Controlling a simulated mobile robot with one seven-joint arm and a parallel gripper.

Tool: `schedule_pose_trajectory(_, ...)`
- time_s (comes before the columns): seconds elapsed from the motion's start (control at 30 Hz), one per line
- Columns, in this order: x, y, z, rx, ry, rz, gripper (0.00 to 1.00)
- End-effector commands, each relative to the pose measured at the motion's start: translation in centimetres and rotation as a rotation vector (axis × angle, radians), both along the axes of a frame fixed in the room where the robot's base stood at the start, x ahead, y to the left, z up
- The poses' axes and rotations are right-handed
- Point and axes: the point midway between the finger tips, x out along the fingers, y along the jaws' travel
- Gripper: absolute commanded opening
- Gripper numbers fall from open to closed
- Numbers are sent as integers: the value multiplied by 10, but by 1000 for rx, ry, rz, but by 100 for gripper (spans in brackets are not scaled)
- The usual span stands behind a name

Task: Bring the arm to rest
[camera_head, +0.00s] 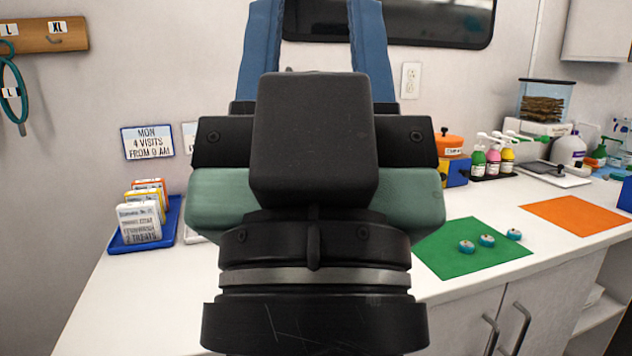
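My gripper (317,12) fills the middle of the head view, seen from behind, with its dark body and green-grey sides in front of the counter. Its two blue fingers point up the picture and stand apart, with wall and part of a dark window showing between them. Their tips run to the top edge of the picture. I see nothing held in the visible gap. The gripper body hides the middle of the counter.
The white counter (110,310) bears a blue tray (172,222) of boxes at left. At right are a green mat (460,262), small blue-rimmed tins (487,240) on and beside it, an orange mat (580,213), pump bottles (493,160) and a treat dispenser (545,100).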

Motion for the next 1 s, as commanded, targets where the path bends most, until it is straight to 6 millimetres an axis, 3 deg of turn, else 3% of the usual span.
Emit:
schedule_pose_trajectory(0.03,0,0,26,1,0,1,42)
schedule_pose_trajectory(0.7,1,0,221,2,4,5,42)
schedule_pose_trajectory(0.83,1,0,243,1,5,6,42)
schedule_pose_trajectory(1.0,1,0,252,1,5,6,42)
